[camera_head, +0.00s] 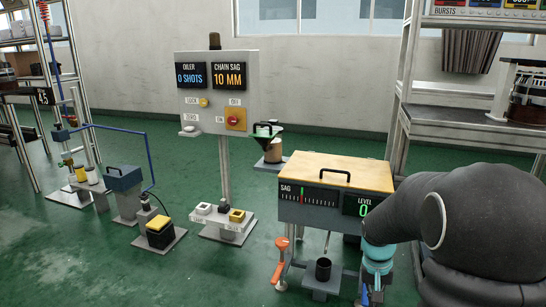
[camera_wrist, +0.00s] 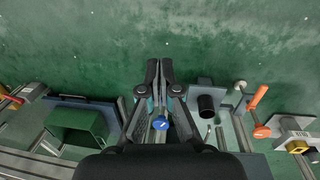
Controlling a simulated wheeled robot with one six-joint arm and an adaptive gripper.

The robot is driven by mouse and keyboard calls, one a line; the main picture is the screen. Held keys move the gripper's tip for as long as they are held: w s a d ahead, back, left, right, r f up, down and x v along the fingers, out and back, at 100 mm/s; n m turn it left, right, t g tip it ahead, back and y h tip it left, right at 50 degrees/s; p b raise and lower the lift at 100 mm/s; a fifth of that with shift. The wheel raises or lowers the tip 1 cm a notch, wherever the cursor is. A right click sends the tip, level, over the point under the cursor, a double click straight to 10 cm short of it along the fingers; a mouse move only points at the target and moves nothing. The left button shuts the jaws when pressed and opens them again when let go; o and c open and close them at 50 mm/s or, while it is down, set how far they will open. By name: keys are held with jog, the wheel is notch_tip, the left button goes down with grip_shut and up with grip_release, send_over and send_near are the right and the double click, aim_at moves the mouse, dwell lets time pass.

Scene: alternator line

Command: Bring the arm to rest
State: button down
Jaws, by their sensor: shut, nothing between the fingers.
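My gripper (camera_wrist: 159,68) is in the middle of the wrist view, its two dark fingers lying close together with nothing between their tips. Green floor shows beyond the tips. A round blue knob (camera_wrist: 160,123) shows between the finger bases; I cannot tell how far below them it lies. In the head view my dark arm is bent at the right, in front of the sag gauge station (camera_head: 310,212). The teal part at its lower end hangs beside that station's front right corner. The fingertips are not clear in that view.
An orange-handled crank (camera_head: 281,258) and a black cup (camera_head: 323,269) stand near my arm. The cup also shows in the wrist view (camera_wrist: 206,105), right of the fingers, with a green bin (camera_wrist: 77,132) at left. A shelf rack (camera_head: 455,122) stands behind.

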jog(key=s+a+r+n+t+p, duration=0.1)
jog(key=s+a+r+t+p, duration=0.2)
jog(key=s+r, duration=0.7)
jog(key=s+a+r+n+t+y+p, duration=0.1)
jog(key=s+a+r+n+t+p, duration=0.1)
jog(key=s+a+r, duration=0.5)
jog(key=shift+s+r+t+p, duration=0.6)
jog(key=shift+s+r, duration=1.25)
jog(key=shift+r, duration=1.55)
jog(key=shift+a, duration=0.1)
